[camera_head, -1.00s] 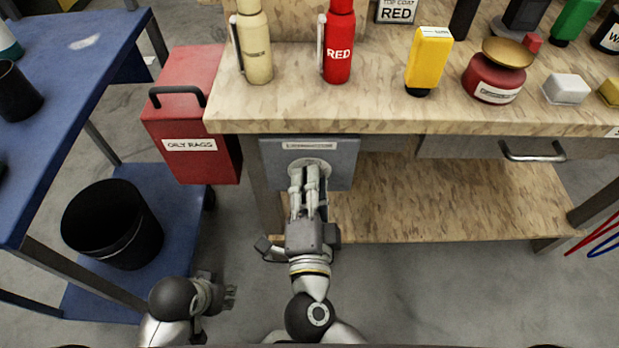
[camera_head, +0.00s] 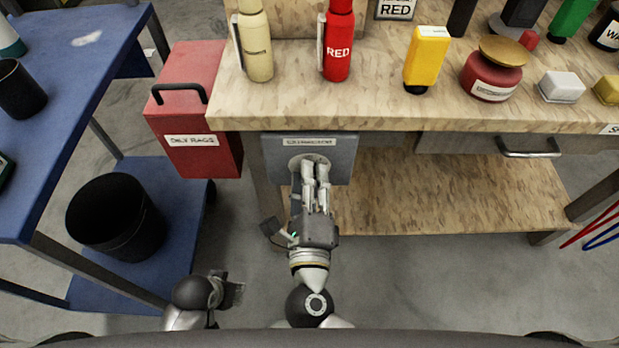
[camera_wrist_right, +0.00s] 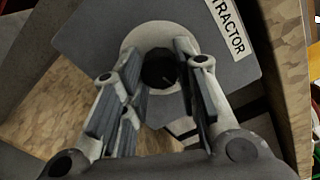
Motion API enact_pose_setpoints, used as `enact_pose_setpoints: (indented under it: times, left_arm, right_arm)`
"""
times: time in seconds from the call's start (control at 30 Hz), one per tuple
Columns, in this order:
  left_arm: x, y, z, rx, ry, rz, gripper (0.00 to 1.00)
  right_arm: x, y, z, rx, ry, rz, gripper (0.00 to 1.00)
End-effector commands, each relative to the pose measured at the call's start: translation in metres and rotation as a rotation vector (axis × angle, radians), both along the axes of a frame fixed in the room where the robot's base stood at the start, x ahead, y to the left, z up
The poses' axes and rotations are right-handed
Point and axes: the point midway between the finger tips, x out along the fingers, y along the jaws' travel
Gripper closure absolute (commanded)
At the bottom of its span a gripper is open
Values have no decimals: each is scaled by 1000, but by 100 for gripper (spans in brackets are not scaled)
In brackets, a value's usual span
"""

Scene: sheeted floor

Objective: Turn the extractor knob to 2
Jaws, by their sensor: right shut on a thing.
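The extractor panel (camera_head: 340,165) is a grey box under the workbench's front edge, with a label across its top. It also shows in the right wrist view (camera_wrist_right: 105,35), where the label reads "TRACTOR". A dark round knob (camera_wrist_right: 162,72) sits in a pale round dial (camera_wrist_right: 140,38) on it. My right gripper (camera_head: 315,165) reaches the dial from below; in the right wrist view its fingers (camera_wrist_right: 158,78) stand on either side of the knob, shut on it. The numbers and the pointer cannot be read. My left gripper (camera_head: 232,290) is low, away from the panel, its fingers unclear.
A red oily-rags bin (camera_head: 200,150) stands left of the panel. A black bucket (camera_head: 115,215) is on the blue cart's (camera_head: 75,85) lower shelf. The workbench (camera_head: 370,105) holds bottles and tins. A drawer handle (camera_head: 528,150) sticks out at the right.

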Motion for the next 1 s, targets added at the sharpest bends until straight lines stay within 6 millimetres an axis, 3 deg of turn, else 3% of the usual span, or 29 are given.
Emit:
enact_pose_setpoints:
  times: [0.67,0.7,0.87,1.0]
  left_arm:
    - [1,0,2,-1,-4,0,60]
    - [1,0,2,-1,-4,0,60]
    - [1,0,2,-1,-3,1,60]
    - [1,0,2,-1,-3,1,60]
  right_arm:
    - [-1,1,-2,61,5,2,96]
    - [-1,1,-2,61,5,2,68]
    - [0,0,-1,61,3,1,49]
    - [0,0,-1,61,2,1,49]
